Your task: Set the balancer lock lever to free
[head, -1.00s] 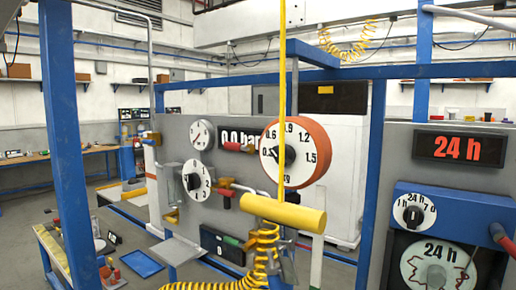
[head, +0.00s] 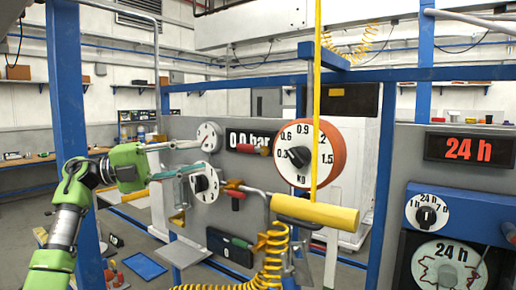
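The balancer (head: 333,159), an orange-rimmed drum with a white kg dial and black knob, is on the grey panel right of centre. A small lever with a red grip (head: 251,149) sits at its left, under the 0.0 bar display; I see no label confirming it as the lock lever, nor its setting. My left gripper (head: 200,158) comes in from the left with its grey fingers spread, in front of the small gauge and numbered dial. It is empty and left of the red-gripped lever, apart from it. My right gripper is out of view.
A yellow cylindrical handle (head: 315,212) hangs on a yellow strap in front of the panel, with a coiled yellow hose (head: 272,250) below. Another red-handled valve (head: 237,193) sits beside the numbered dial (head: 206,184). A small grey shelf (head: 180,253) juts out below.

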